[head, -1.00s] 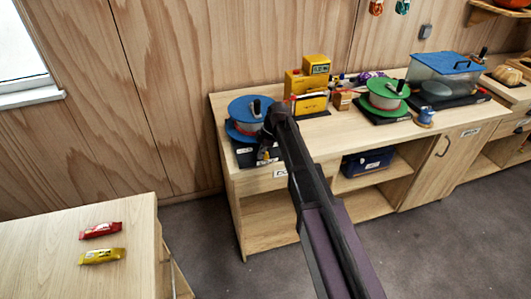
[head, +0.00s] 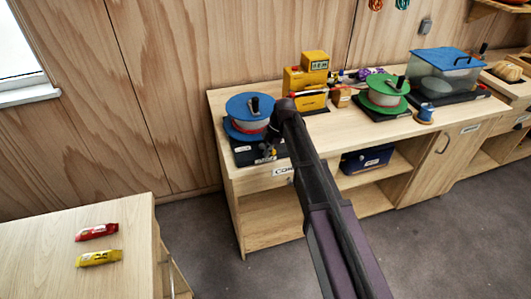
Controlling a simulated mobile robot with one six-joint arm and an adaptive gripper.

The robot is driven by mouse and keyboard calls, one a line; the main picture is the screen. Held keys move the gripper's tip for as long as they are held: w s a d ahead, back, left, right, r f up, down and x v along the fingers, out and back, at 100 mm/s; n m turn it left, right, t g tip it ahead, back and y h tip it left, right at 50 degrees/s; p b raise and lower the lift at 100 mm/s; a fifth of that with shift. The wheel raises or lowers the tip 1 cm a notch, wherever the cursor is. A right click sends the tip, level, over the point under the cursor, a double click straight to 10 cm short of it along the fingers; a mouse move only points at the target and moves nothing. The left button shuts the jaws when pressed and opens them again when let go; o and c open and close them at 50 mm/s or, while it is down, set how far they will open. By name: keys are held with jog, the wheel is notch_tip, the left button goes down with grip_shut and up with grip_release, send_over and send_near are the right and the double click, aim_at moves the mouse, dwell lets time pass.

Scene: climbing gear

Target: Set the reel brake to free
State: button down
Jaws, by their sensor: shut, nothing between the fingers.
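A blue reel (head: 249,109) with a black crank knob stands on a black base (head: 245,157) at the left end of the bench. A green reel (head: 384,93) on its own black base stands further right. My arm reaches over the bench's front edge. My gripper (head: 268,151) points down at the front right of the blue reel, by its base, and is shut and empty. It is small and dark against the base, so I cannot tell whether it touches anything. The brake and its setting cannot be made out; the arm and gripper hide part of the base.
A yellow device (head: 306,83) stands behind my arm, between the reels. A clear box with a blue lid (head: 447,64) and a blue spool (head: 426,113) are at the right. A side table (head: 100,220) with red and yellow packets is at the lower left.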

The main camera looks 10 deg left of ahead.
jog(key=shift+a, duration=0.1)
jog(key=shift+w+a, duration=0.55)
jog(key=shift+a, duration=0.05)
dwell(0.4)
jog(key=shift+s+a, duration=0.45)
jog(key=shift+s, duration=0.35)
jog(key=shift+s+a, duration=0.65)
jog(key=shift+s, duration=0.35)
jog(key=shift+w+r+p, duration=0.2)
jog(key=shift+r+p, duration=0.45)
jog(key=shift+r, duration=0.05)
jog(key=shift+w+d+r+p, duration=0.25)
jog(key=shift+w+r+p, duration=0.1)
jog(key=shift+r+p, duration=0.3)
jog(key=p+v, duration=0.7)
jog(key=shift+w+a, duration=0.35)
jog(key=shift+w, duration=0.05)
